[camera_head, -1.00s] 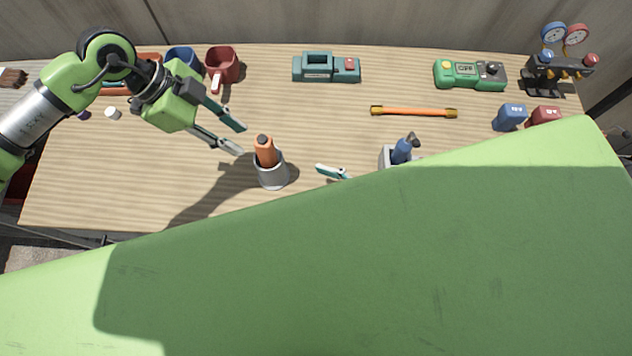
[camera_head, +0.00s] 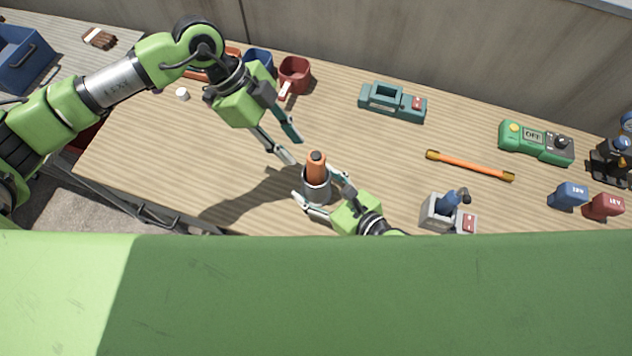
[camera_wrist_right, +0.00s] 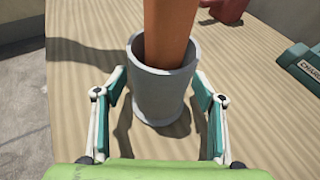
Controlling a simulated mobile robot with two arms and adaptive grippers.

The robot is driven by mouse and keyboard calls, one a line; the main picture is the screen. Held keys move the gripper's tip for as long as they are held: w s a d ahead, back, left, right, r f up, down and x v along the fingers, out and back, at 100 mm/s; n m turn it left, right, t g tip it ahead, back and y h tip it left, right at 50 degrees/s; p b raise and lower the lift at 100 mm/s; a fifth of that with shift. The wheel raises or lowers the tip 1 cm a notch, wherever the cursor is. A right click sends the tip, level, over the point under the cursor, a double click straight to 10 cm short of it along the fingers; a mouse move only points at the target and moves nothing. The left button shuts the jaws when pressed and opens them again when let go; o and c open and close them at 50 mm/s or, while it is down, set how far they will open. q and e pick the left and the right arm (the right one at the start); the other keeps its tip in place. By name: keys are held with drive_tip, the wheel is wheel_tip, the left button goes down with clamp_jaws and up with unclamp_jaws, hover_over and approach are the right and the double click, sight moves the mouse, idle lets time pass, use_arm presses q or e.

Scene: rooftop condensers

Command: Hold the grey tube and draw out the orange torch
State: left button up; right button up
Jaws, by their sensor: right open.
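The orange torch (camera_head: 316,167) stands upright in the grey tube (camera_head: 317,190) near the front edge of the bench. In the right wrist view the torch (camera_wrist_right: 168,38) rises out of the tube (camera_wrist_right: 162,95), its top out of frame. My right gripper (camera_head: 318,194) is open, with one finger on each side of the tube; in the right wrist view (camera_wrist_right: 163,98) gaps show between the fingers and the tube wall. My left gripper (camera_head: 294,150) is open and empty, above and to the left of the torch, its fingertips near the torch's top.
A teal charger (camera_head: 392,102), an orange rod (camera_head: 470,166) and a grey holder with a blue tool (camera_head: 447,210) are to the right. The bench between the charger and the tube is clear.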

drive_tip(key=shift+w+a, duration=0.1)
drive_tip(key=shift+w, duration=0.05)
drive_tip(key=shift+c, duration=0.4)
drive_tip(key=c, duration=1.2)
